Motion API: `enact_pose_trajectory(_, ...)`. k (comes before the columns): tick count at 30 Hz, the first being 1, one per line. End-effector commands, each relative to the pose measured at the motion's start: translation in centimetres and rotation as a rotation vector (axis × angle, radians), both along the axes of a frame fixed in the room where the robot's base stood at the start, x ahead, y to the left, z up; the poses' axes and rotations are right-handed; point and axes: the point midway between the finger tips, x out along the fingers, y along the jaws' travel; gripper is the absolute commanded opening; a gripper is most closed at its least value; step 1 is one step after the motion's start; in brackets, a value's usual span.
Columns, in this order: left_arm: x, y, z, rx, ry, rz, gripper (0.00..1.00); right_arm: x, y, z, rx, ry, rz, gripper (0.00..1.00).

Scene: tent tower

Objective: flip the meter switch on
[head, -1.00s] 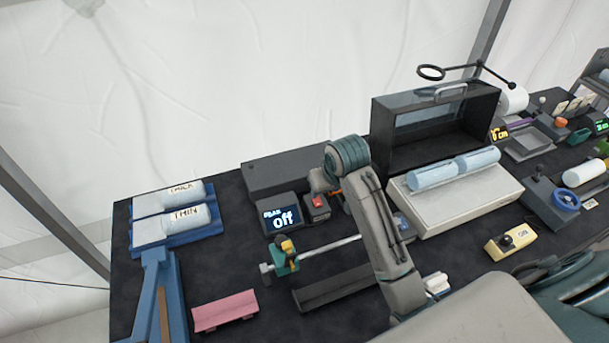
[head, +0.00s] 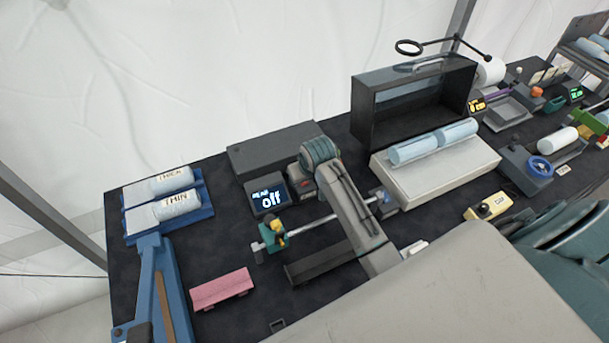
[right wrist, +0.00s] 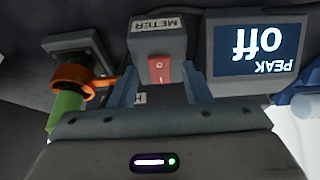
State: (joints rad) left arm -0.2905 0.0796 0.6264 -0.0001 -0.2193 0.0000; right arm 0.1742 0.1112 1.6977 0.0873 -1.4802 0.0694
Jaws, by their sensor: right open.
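The meter switch box (right wrist: 157,42) is dark grey with a METER label in the right wrist view. Its red rocker switch (right wrist: 159,68) faces my right gripper (right wrist: 159,79). That gripper is open, with one blue-grey finger on each side of the switch and nothing between them but the switch area. I cannot tell whether it touches. In the head view the box (head: 296,190) is partly hidden behind my right wrist. The display (head: 268,197) beside it reads PEAK off, and it also shows in the right wrist view (right wrist: 256,47). My left gripper is not in view.
A metal rod with a green clamp (head: 272,234) lies in front of the display. A long dark box (head: 277,148) stands behind. An orange ring on a green handle (right wrist: 72,85) is left of the switch in the right wrist view. A pink block (head: 222,289) sits front left.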

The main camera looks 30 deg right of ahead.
Motion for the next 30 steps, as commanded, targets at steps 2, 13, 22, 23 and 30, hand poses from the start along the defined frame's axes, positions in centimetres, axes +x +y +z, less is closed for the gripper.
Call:
enact_pose_trajectory(2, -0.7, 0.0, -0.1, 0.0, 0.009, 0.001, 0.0, 0.0, 0.0, 0.0, 0.0, -0.001, 0.0, 0.44)
enact_pose_trajectory(13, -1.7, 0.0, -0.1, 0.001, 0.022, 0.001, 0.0, 0.0, 0.0, 0.0, 0.0, -0.001, 0.0, 0.0)
enact_pose_trajectory(22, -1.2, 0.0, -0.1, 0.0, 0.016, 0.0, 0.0, 0.7, 0.0, 0.3, 0.007, 0.122, 0.0, 0.0)
enact_pose_trajectory(23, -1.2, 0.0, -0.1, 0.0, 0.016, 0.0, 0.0, 0.8, 0.0, 0.3, 0.009, 0.152, 0.0, 0.0)
enact_pose_trajectory(30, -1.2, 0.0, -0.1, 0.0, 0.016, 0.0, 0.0, 1.3, -0.1, 0.3, 0.019, 0.354, 0.0, 0.0)
